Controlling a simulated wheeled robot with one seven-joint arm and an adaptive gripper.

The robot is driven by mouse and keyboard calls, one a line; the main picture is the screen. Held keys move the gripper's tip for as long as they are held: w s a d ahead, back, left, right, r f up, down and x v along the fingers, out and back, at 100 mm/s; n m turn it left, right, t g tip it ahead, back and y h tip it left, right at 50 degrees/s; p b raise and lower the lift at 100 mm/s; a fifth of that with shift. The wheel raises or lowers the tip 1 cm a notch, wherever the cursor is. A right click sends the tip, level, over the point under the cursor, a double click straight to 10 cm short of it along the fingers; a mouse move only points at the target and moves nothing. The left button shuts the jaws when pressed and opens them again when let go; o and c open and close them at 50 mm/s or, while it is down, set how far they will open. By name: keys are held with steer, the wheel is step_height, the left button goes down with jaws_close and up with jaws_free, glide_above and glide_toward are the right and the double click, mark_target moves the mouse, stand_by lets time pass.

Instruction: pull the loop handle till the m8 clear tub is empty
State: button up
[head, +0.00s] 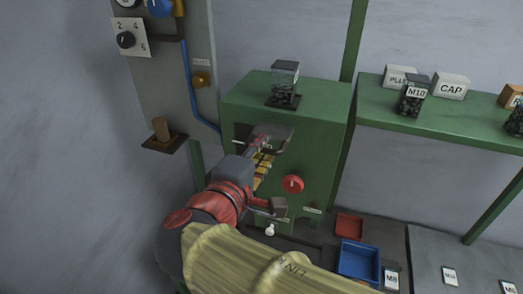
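A clear tub (285,78) sits on top of the green machine (315,125). Dark small pieces fill its lower part, and I can read no label on it. My gripper (262,146) is at the dark recess in the machine's front, below the tub. Its fingertips are small and partly hidden, so I cannot tell whether they are open or shut on anything. I cannot make out the loop handle clearly; a thin pale bar beside the fingertips may be part of it. My arm covers the machine's lower left front.
A red knob (293,184) and a small white knob (270,230) are on the machine's front. A red tray (349,226) and blue tray (360,259) lie at lower right. A green shelf (440,127) holds an M10 tub (414,97). A grey control panel (165,70) stands left.

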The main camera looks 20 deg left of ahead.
steer(key=v, duration=1.1)
steer(key=shift+s, duration=0.45)
steer(key=shift+a+r, duration=0.1)
steer(key=shift+a, duration=0.05)
steer(key=s+f+n+g, duration=0.2)
steer(key=s+f+g, duration=0.15)
steer(key=f, duration=0.65)
steer(key=s+d+f+m+g+b, duration=0.1)
steer(key=d+f+m+g+b, duration=0.15)
steer(key=d+f, duration=0.4)
steer(key=s+d+f+m+g+b, duration=0.1)
steer(key=d+f+m+g+b, duration=0.2)
steer(key=f, duration=0.6)
steer(key=d+f+m+b, duration=0.4)
steer(key=d+b, duration=0.1)
steer(key=d, duration=0.2)
steer(key=w+d+f+m+b, duration=0.1)
steer(key=d+f+m+b, duration=0.4)
steer(key=d, duration=0.3)
steer(key=w+d+f+m+g+y+b, duration=0.1)
steer(key=d+f+m+b, duration=0.3)
steer(key=d, duration=0.4)
steer(key=shift+w+f+b, duration=0.15)
steer(key=shift+f+b, duration=0.6)
steer(key=shift+b, duration=0.25)
